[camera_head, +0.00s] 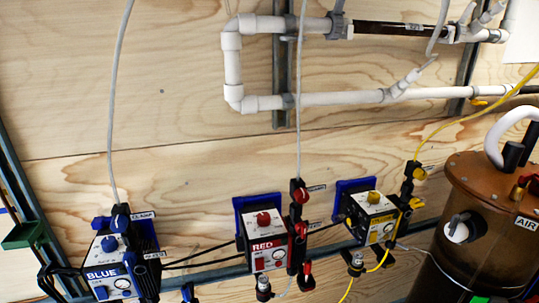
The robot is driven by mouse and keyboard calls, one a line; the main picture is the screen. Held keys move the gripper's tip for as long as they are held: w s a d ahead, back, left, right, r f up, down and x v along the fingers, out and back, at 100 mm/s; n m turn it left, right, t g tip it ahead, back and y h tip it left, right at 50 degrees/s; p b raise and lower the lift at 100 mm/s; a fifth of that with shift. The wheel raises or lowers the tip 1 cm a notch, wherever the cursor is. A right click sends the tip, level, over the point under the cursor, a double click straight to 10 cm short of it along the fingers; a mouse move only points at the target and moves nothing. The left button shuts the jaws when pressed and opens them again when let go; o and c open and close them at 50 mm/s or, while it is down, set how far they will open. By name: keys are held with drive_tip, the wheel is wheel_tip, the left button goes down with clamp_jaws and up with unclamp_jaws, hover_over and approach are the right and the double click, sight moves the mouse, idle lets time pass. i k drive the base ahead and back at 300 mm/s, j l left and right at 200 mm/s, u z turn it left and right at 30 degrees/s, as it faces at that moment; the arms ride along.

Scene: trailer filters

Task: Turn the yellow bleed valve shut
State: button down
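The yellow unit (372,218) is a small box with a yellow knob on top, mounted on the wooden wall right of centre. On its right side is a dark upright fitting with two yellow parts. The upper yellow part (419,173) sits beside the yellow hose. The lower yellow handle (417,203) sticks out to the right and looks like the bleed valve. Its label is too small to read, and I cannot tell its exact turn position. My gripper is not in view.
A red unit (265,246) and a blue unit (112,268) stand to the left. A brown cylinder (480,225) marked AIR stands close on the right, with a white hose on top. Yellow hose (470,117) and white pipes (330,98) run above. Thin lines link the units.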

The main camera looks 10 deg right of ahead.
sight(414, 203)
drive_tip(key=z, duration=1.3)
drive_tip(key=i+u, duration=0.1)
drive_tip(key=u, duration=0.35)
drive_tip(key=i+l+u, duration=0.1)
drive_tip(key=u, duration=0.35)
drive_tip(key=i+l+u, duration=0.1)
drive_tip(key=l+u, duration=0.15)
drive_tip(key=u, duration=0.15)
